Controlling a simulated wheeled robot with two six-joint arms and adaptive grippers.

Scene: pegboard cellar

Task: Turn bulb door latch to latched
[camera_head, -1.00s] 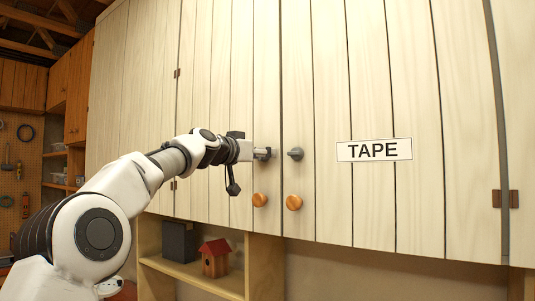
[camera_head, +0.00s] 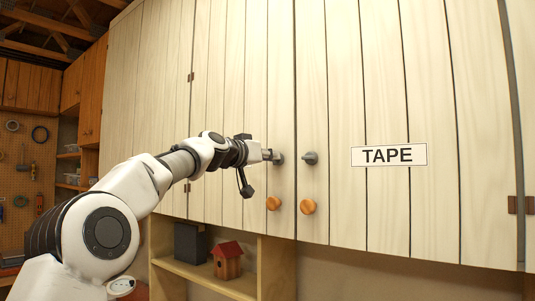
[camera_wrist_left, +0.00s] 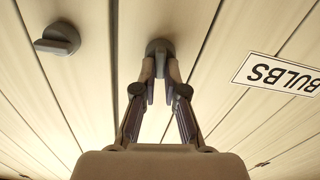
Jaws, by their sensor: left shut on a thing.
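The bulb door latch (camera_head: 280,159) is a grey turn-piece on the pale plank door left of the seam between two cupboard doors. My left gripper (camera_head: 271,155) reaches it from the left and is shut on it. In the left wrist view the gripper's fingertips (camera_wrist_left: 160,72) close on the grey latch (camera_wrist_left: 159,46), and the fingers partly cover its handle, so I cannot tell its exact angle. A BULBS label (camera_wrist_left: 280,75) shows upside down at the right there. My right gripper is not in view.
A similar grey latch (camera_head: 310,158) sits on the TAPE door, right of the seam; it also shows in the wrist view (camera_wrist_left: 57,40). Round wooden knobs (camera_head: 273,203) (camera_head: 308,206) are below. A red-roofed birdhouse (camera_head: 227,260) and dark box (camera_head: 189,242) stand on the shelf underneath.

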